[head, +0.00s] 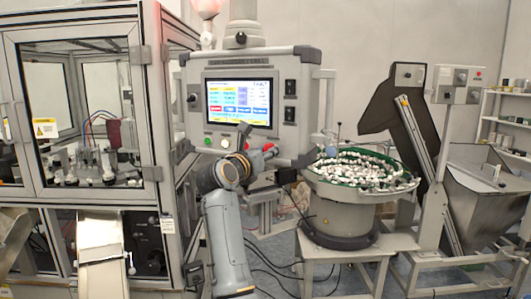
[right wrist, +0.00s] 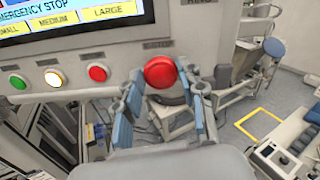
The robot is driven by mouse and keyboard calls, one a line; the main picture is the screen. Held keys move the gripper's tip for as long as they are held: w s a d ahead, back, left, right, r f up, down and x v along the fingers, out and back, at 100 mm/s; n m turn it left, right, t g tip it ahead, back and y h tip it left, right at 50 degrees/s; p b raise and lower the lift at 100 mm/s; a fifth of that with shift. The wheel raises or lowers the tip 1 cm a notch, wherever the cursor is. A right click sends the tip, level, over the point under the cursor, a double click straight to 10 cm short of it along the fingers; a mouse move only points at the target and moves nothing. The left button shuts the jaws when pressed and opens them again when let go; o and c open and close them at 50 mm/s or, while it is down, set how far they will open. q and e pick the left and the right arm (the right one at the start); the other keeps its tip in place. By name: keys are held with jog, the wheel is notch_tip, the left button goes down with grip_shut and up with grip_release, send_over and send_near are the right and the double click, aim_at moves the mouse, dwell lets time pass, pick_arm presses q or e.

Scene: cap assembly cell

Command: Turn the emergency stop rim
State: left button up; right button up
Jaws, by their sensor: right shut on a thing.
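The emergency stop rim is on a round red mushroom button (right wrist: 161,72) at the lower right of the control panel. In the head view the red button (head: 269,147) shows small beside my gripper. My right gripper (head: 257,155) is at the panel's lower edge, shut on the button. In the right wrist view its two blue-padded fingers (right wrist: 164,80) stand on either side of the red head. The button's base is hidden behind the head and the fingers. My left gripper is not in view.
The panel's lit screen (head: 238,102) is above the button. A green, a white and a smaller red button (right wrist: 98,73) sit in a row to its left. A bowl feeder (head: 352,185) with white caps stands to the right, and a glazed cabinet (head: 158,173) to the left.

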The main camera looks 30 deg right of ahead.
aim_at(273, 112)
jog(key=m+b, duration=0.7)
jog(key=b, duration=0.1)
jog(key=shift+s+m+b, duration=0.15)
jog(key=shift+m+b, duration=0.25)
jog(key=shift+r, duration=0.15)
dwell(0.4)
jog(key=o, duration=1)
jog(key=shift+o, duration=0.8)
jog(key=shift+d+f, duration=0.15)
jog(key=shift+f, duration=0.05)
jog(key=shift+r, duration=0.25)
notch_tip(273, 112, up, 10)
jog(key=shift+f, duration=0.25)
